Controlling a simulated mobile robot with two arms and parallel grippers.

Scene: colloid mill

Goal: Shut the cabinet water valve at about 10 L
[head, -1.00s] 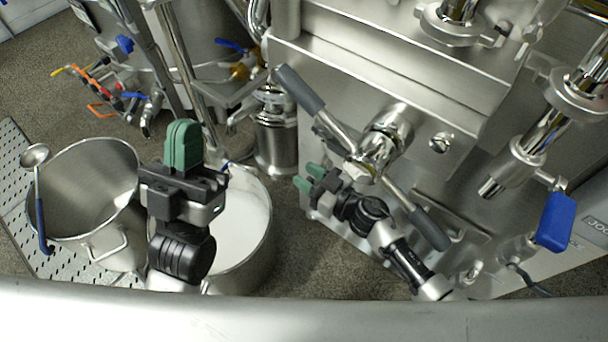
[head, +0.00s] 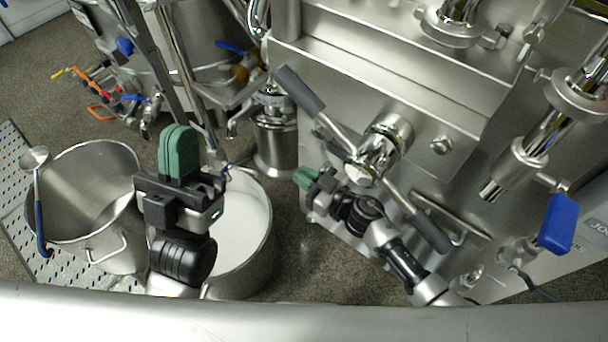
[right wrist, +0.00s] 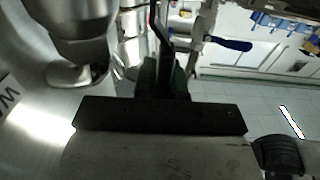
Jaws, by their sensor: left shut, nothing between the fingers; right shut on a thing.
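My right gripper (head: 306,178) is low beside the steel cabinet (head: 400,75), under the crossed lever bar. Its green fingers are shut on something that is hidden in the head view. In the right wrist view the fingers (right wrist: 163,78) are dark, and a thin dark upright bar (right wrist: 155,25) shows just above them; I cannot tell whether it is what is held. The cabinet water valve cannot be clearly made out. My left gripper (head: 179,150) is shut and empty, pointing up in front of the steel pot with white contents (head: 245,215).
A grey-handled lever bar (head: 300,90) crosses above my right gripper. A blue valve handle (head: 557,222) is at the right. An empty-looking pot (head: 90,170) with a ladle (head: 38,190) stands at the left. More pipes and coloured valves are behind.

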